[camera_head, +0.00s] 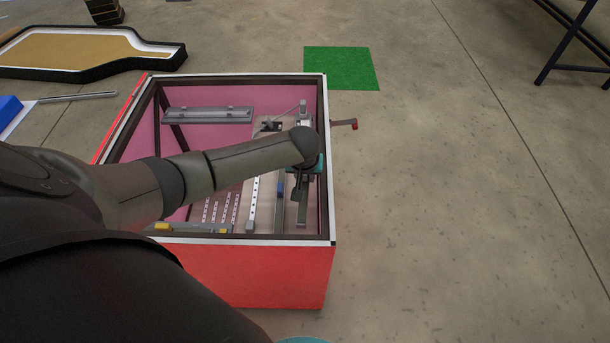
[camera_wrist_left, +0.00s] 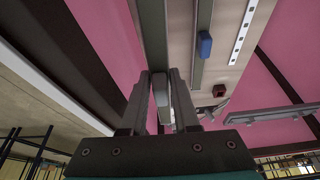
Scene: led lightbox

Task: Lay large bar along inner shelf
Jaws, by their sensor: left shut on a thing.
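A red lightbox (camera_head: 240,275) stands open on the floor, with pink inner walls. A beige inner shelf (camera_head: 266,212) spans its right part. The large grey bar (camera_head: 302,215) lies lengthwise over the shelf's right side, close to the box's right wall; the wrist view shows it too (camera_wrist_left: 153,35). My left gripper (camera_head: 299,191) reaches down into the box and is shut on this bar; its fingers show in the wrist view (camera_wrist_left: 160,95). The arm hides the bar's middle, and I cannot tell whether the bar touches the shelf. My right gripper is not in view.
Beside the held bar lie a bar with a blue block (camera_head: 280,190) and a white LED strip (camera_head: 252,205). A grey fixture (camera_head: 207,115) is on the far wall. A red-tipped handle (camera_head: 345,123) sticks out right.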

